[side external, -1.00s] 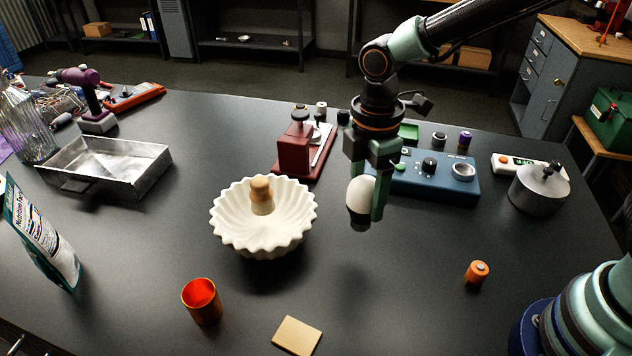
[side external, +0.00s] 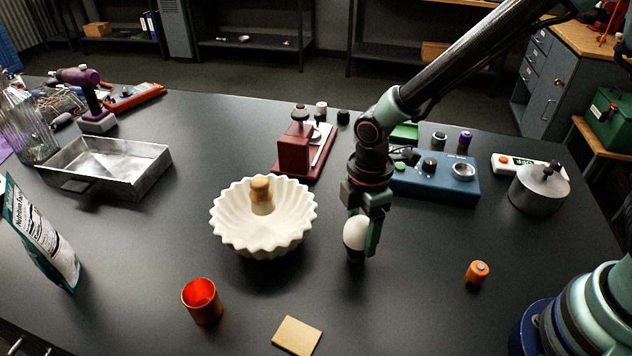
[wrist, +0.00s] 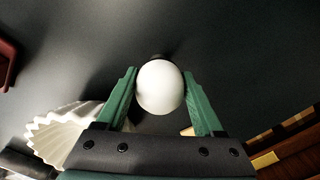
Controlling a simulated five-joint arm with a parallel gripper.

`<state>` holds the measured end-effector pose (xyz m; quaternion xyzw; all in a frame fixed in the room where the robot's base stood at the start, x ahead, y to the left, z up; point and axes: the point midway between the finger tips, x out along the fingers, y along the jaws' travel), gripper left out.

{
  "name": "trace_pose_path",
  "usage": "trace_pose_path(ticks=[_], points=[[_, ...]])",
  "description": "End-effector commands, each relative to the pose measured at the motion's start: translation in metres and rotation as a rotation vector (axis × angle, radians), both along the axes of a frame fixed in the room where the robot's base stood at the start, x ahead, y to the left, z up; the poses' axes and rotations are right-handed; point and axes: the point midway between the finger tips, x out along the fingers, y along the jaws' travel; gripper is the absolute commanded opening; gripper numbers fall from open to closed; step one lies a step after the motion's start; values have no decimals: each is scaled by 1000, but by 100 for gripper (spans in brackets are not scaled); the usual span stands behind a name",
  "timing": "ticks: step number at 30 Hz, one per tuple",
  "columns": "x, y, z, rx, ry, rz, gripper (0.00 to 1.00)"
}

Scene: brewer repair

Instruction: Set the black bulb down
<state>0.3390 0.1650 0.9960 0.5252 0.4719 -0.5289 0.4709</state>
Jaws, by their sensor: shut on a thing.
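The black bulb has a white globe (side external: 355,233) and a dark base (side external: 354,256) at its lower end. My gripper (side external: 362,245) is shut on the globe and holds it upright with the base downward. The base is at or very near the dark table top (side external: 420,310); I cannot tell whether it touches. In the wrist view the white globe (wrist: 160,87) sits between the two green fingers (wrist: 160,100), and only a sliver of the dark base shows beyond it.
A white fluted bowl (side external: 240,235) with a wooden-topped piece in it stands close to the left. An orange cup (side external: 201,301), a tan square (side external: 297,336) and an orange battery (side external: 477,273) lie nearer. A blue control box (side external: 450,180) is behind. Table around the bulb is clear.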

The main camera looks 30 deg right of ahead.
Motion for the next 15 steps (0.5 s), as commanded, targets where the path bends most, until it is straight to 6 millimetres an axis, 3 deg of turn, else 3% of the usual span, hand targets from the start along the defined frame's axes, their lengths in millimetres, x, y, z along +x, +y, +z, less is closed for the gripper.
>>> trace_pose_path(ticks=[2, 3, 5, 15], points=[[0, 0, -2, 0, 0, 0, 8], [0, 0, -3, 0, 1, 0, 73], [0, 0, -3, 0, 0, 0, 96], [0, 0, -1, 0, 0, 0, 99]])
